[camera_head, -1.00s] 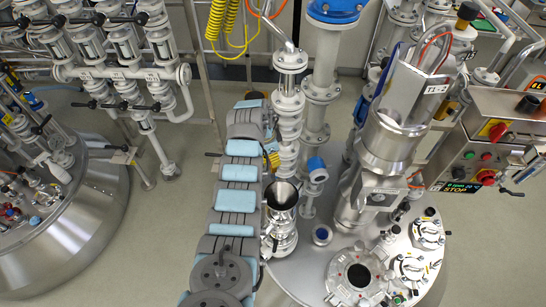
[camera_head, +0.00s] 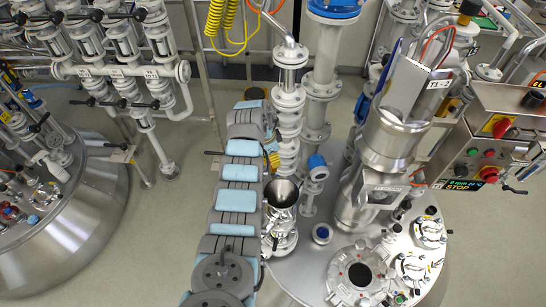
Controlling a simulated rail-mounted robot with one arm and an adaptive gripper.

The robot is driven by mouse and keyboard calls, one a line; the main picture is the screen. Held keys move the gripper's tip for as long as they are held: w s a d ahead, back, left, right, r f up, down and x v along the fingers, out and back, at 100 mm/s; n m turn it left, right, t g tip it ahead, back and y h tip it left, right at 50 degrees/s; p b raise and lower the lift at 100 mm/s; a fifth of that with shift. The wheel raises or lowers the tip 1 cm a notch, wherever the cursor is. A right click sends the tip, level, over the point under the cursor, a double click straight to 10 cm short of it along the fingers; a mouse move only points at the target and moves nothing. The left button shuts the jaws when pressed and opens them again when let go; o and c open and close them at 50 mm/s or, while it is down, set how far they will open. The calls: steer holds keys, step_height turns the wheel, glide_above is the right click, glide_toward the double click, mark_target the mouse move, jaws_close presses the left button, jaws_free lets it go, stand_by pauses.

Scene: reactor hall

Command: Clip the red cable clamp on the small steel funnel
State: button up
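The small steel funnel (camera_head: 282,191) stands with its wide dark mouth upward on a steel fitting (camera_head: 280,238), at the left edge of the large vessel lid. My arm reaches up the picture just left of the funnel, and its edge is close beside the funnel's rim in this view. My gripper cannot be made out; the far end of my arm hides that area. I cannot make out a red cable clamp on or near the funnel.
A column of pale pipe fittings (camera_head: 288,110) rises behind the funnel. The vessel lid (camera_head: 312,268) carries a tall steel mixer housing (camera_head: 392,140) and an open round port (camera_head: 359,273). A control box (camera_head: 495,130) is at right.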

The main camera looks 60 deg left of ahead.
steer(key=shift+s+b+x, duration=0.25)
steer(key=shift+b+x, duration=0.95)
steer(key=shift+b, duration=0.3)
stand_by(2.3)
steer(key=o, duration=1)
steer(key=shift+r, duration=0.1)
steer(key=shift+v, duration=5.9)
